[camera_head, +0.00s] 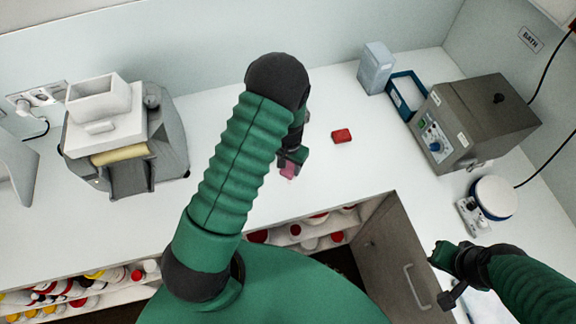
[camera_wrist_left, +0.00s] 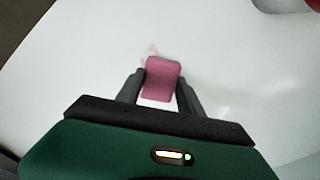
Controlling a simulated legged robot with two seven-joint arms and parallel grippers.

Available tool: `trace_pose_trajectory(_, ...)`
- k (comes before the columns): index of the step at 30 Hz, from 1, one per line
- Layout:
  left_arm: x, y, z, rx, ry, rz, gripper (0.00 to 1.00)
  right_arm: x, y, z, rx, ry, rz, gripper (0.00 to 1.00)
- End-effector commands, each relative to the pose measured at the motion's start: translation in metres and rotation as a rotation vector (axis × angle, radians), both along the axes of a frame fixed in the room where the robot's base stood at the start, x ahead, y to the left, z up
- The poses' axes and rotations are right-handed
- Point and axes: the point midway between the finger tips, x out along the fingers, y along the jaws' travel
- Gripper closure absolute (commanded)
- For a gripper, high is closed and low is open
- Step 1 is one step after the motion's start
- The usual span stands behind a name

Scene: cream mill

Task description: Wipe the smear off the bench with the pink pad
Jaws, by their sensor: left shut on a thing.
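The pink pad (camera_wrist_left: 162,80) is between the two fingers of my left gripper (camera_wrist_left: 160,92) in the left wrist view, over the white bench (camera_wrist_left: 75,75). In the head view, my left gripper (camera_head: 291,160) points down at the bench with the pad (camera_head: 289,171) showing at its lower end. The gripper is shut on the pad. A faint pinkish smear (camera_wrist_left: 152,51) shows at the pad's far edge in the wrist view; the pad may hide part of it. I cannot tell whether the pad touches the bench. My right gripper (camera_head: 440,256) is at the lower right; its jaws are unclear.
A red block (camera_head: 342,136) lies on the bench right of my left gripper. A grey mill (camera_head: 125,140) stands at the left. A pale blue container (camera_head: 376,68), a blue rack (camera_head: 406,95), a grey bath (camera_head: 470,122) and a round-topped device (camera_head: 494,198) stand at the right.

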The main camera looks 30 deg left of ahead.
Motion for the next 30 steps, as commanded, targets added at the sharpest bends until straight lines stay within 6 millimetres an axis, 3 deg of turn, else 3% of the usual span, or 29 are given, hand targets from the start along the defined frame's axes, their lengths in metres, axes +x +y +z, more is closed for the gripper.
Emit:
trace_pose_trajectory(3,0.0,0.0,0.023,-0.001,0.0,0.001,1.0,0.0,0.0,0.014,0.0,0.0,0.0,1.0)
trace_pose_trajectory(18,0.006,0.001,0.067,-0.002,0.001,0.001,1.0,0.0,0.0,0.049,0.0,0.0,0.0,1.0)
trace_pose_trajectory(30,0.006,0.001,0.078,-0.002,0.002,-0.001,1.0,0.0,0.0,0.056,0.0,0.0,0.0,1.0)
